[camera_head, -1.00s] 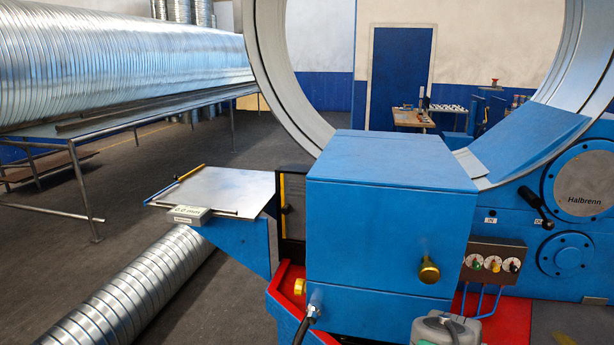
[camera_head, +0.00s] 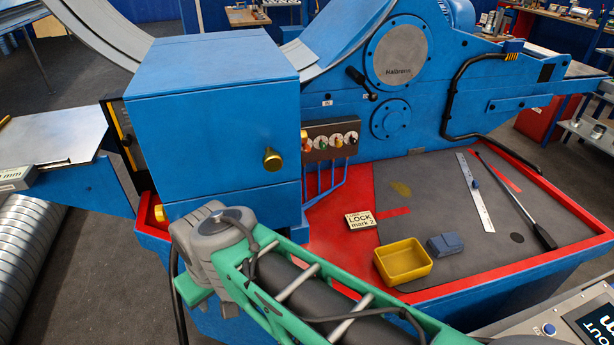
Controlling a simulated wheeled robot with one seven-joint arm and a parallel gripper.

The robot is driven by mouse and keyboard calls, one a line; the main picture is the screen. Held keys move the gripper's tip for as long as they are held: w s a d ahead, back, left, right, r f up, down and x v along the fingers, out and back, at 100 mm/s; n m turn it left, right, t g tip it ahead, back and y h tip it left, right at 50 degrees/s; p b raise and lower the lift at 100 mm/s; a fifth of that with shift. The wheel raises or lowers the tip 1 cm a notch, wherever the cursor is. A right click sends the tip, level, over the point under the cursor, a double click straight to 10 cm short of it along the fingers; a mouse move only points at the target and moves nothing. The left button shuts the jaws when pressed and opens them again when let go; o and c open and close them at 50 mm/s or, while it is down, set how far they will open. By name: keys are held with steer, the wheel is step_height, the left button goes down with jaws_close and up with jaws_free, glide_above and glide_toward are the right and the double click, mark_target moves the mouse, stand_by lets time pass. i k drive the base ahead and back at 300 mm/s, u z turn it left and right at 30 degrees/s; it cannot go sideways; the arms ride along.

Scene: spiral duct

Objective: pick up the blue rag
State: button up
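A small folded-looking blue-grey piece (camera_head: 445,245) lies on the dark mat of the red-edged machine bed, just right of a yellow open box. It may be the blue rag, but its texture is too small to tell cloth from a block. My green and grey arm (camera_head: 290,285) crosses the lower middle of the view, in front of the bed. My gripper is not in view, so its state and anything in it are hidden.
The yellow box (camera_head: 403,262), a "LOCK mark 2" block (camera_head: 360,220), a steel rule (camera_head: 474,193) and a long black-handled bar (camera_head: 520,205) lie on the bed. A large blue housing (camera_head: 215,110) stands at left. A display panel (camera_head: 570,320) is at lower right.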

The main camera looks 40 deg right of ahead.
mark_target(448, 244)
steer(key=u, duration=1.9)
steer(key=i, duration=1.3)
steer(key=z, duration=4.15)
steer(key=i, duration=0.5)
